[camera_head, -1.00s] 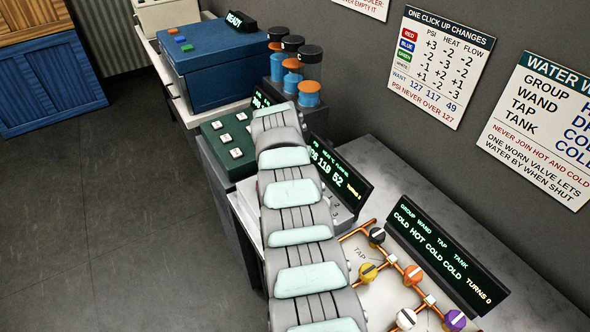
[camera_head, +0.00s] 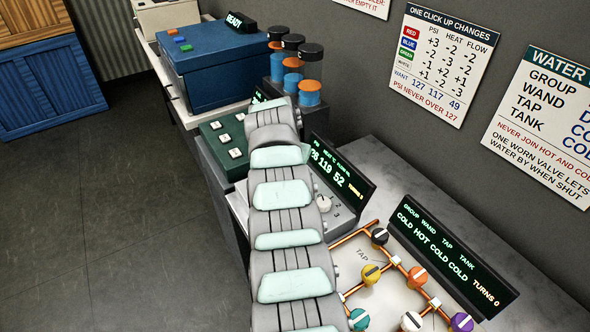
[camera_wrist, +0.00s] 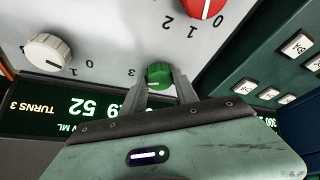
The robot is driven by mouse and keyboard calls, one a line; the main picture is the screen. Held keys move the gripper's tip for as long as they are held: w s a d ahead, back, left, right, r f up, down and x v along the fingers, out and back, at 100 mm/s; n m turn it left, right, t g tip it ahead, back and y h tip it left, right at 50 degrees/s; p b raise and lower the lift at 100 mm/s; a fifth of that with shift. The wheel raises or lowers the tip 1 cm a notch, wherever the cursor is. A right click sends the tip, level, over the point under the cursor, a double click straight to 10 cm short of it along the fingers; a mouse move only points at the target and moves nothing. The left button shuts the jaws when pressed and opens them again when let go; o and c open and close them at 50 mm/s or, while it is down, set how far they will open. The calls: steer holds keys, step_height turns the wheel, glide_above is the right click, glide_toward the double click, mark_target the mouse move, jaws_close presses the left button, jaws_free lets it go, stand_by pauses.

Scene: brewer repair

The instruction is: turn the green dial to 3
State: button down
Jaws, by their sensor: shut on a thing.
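The green dial (camera_wrist: 158,71) sits on the light grey panel in the wrist view. My gripper (camera_wrist: 161,85) is shut on it, with one finger on each side. A printed 3 is just left of the dial, and a white mark shows on its near edge. I cannot tell for certain which number it points at. The panel's display (camera_wrist: 85,108) appears upside down in the wrist view and reads 52 and TURNS 3. In the head view the display (camera_head: 341,174) shows 119 and 52, while my arm hides the green dial and my gripper.
A white dial (camera_wrist: 48,52) and a red dial (camera_wrist: 204,6) flank the green one on the panel. A green box with white buttons (camera_head: 232,137) stands beside the panel. Pipes with coloured knobs (camera_head: 371,274) lie at the front right. A wall chart (camera_head: 440,62) hangs behind.

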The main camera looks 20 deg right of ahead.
stand_by(0.8)
steer(key=c, duration=0.9)
jaws_free()
steer(key=shift+c, duration=0.2)
steer(key=shift+a+r, duration=0.1)
steer(key=shift+r, duration=0.45)
steer(key=shift+v, duration=0.95)
steer(key=v, duration=0.8)
steer(key=shift+p, duration=0.45)
steer(key=shift+s+f, duration=0.1)
